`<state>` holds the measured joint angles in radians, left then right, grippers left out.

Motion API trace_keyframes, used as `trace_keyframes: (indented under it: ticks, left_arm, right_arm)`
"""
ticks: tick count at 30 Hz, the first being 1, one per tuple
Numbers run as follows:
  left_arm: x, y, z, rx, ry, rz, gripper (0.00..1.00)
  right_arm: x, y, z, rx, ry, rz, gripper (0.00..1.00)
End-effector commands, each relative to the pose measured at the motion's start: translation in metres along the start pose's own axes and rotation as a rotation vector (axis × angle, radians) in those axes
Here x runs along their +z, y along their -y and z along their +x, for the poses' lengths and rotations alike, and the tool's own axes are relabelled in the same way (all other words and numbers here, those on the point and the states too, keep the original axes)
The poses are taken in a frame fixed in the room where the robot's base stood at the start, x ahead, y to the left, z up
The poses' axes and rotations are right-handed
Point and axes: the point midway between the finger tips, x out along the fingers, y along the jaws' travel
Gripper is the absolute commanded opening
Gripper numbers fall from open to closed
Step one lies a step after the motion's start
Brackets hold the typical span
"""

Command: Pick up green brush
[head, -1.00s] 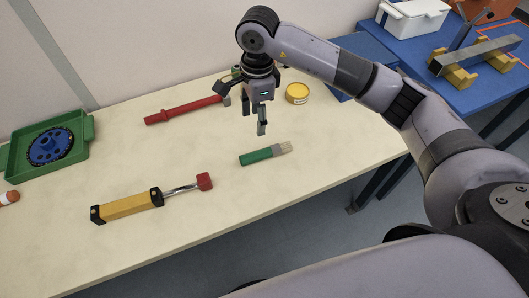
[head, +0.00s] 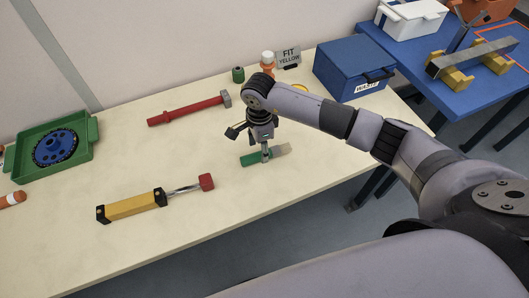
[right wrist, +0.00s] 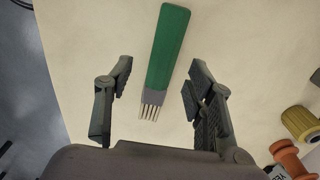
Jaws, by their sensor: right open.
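The green brush (head: 250,159) lies flat on the cream table, its pale bristles pointing right. My right gripper (head: 266,156) is right over the brush, pointing down, and hides its middle. In the right wrist view the brush (right wrist: 167,50) lies between the two spread fingers of the open gripper (right wrist: 160,68), with a gap on each side. Its bristle end points toward the palm. I cannot tell how high the fingertips are above the table. My left gripper is not in view.
A yellow-handled tool (head: 132,206) with a red end lies in front left, and a red hammer (head: 187,111) behind. A green tray (head: 84,148) with a blue wheel is at far left.

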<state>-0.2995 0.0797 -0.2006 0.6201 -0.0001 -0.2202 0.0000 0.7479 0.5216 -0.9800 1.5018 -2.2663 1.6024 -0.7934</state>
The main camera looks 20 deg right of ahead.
Motion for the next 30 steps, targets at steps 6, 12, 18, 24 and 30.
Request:
trace_keyframes:
  ticks: [6,12,18,24,30]
  left_arm:
    - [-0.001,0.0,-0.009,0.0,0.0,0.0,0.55]
    - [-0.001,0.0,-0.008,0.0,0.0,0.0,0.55]
    - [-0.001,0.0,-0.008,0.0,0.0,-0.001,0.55]
    - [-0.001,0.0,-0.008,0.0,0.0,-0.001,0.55]
    - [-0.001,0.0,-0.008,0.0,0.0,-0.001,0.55]
  right_arm:
    - [0.001,0.003,0.029,0.003,0.001,0.001,0.49]
    - [0.001,0.003,0.035,0.001,0.001,-0.001,0.49]
    - [0.001,0.003,0.035,0.001,0.001,-0.001,0.43]
    - [0.001,0.003,0.035,0.001,0.001,0.0,0.3]
    - [0.001,0.003,0.035,0.001,0.001,0.0,0.17]
